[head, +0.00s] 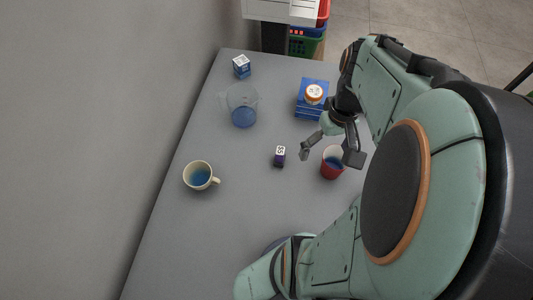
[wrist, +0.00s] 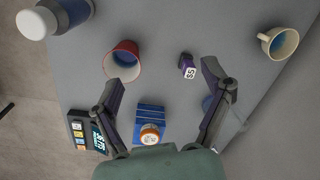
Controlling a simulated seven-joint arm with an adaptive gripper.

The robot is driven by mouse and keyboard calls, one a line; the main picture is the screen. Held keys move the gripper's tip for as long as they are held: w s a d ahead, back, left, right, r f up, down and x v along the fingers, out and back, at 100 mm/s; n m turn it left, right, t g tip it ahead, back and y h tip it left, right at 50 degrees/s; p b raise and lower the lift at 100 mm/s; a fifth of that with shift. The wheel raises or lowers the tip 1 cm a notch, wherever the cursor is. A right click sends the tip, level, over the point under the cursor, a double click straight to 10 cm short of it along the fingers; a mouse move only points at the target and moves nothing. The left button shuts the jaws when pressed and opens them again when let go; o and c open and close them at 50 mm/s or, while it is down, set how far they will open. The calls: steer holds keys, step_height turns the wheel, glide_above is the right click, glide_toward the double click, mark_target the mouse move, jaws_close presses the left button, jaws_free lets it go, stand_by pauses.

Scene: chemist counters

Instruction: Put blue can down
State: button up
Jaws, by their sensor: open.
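My gripper (head: 331,153) is open and empty above the right part of the counter; its two fingers stand wide apart in the wrist view (wrist: 163,76). No thing is plainly a blue can. The nearest candidate is a small dark blue-purple container (head: 279,158) with a white marked top, upright on the counter, left of my gripper. It also shows in the wrist view (wrist: 187,68), apart from the fingers. A blue-and-white block (head: 241,70) stands at the far left end. A white-capped blue container (wrist: 67,10) is cut off in the wrist view's top left.
A red cup (head: 332,169) stands close by my gripper. A blue box (head: 309,112) carries an orange-lidded jar (head: 314,93). A clear beaker (head: 243,107) and a cream mug (head: 198,175) hold blue liquid. A keypad device (wrist: 83,138) lies near the edge.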

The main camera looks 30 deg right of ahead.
steer(key=w+a+r+n, duration=0.1)
steer(key=a+r+n, duration=0.1)
steer(key=a, duration=0.9)
steer(key=shift+a+r+n, duration=0.15)
steer(key=shift+r+n, duration=0.25)
steer(key=shift+n, duration=0.1)
steer(key=shift+o, duration=0.4)
steer(key=s+a+n, duration=0.1)
steer(key=s+a, duration=0.2)
steer(key=a, duration=0.2)
steer(key=shift+a+r+n, duration=0.25)
steer(key=shift+r+n, duration=0.15)
steer(key=shift+w, duration=0.1)
